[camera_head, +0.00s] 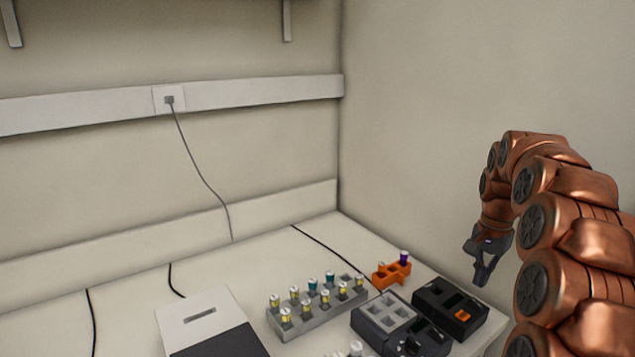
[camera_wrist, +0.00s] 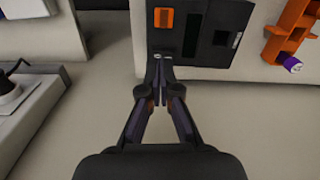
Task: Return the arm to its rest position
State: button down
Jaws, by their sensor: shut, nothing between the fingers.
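My gripper (camera_head: 482,271) is at the right in the head view, at the end of my copper-coloured arm, which arches down from the right. It hangs above and beside the bench's right end, near the black device. In the wrist view my gripper (camera_wrist: 159,84) points up the picture with its fingertips together and nothing between them. Its tips show just in front of the black device's near edge, apparently above it. I cannot tell the exact height.
A black device with an orange part (camera_head: 462,314), a dark grey block device (camera_head: 388,312), an orange rack (camera_head: 390,274) with a purple-capped tube, a grey vial rack (camera_head: 318,308) and a white-and-black box (camera_head: 208,325) stand on the white bench (camera_head: 255,256). Walls close the back and right.

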jog(key=s+a+r+n, duration=0.1)
jog(key=s+a+n, duration=0.5)
jog(key=s+a, duration=0.85)
jog(key=s+a+f+n, duration=0.2)
jog(key=s+a+f, duration=0.1)
jog(key=s, duration=0.8)
jog(key=s+a+f+n+g, duration=0.1)
jog(key=s+a+f+n, duration=0.2)
jog(key=s, duration=0.8)
jog(key=shift+s+a+f+g, duration=0.15)
jog(key=shift+a+f+g, duration=0.15)
jog(key=shift+a, duration=0.2)
jog(key=shift+d, duration=0.1)
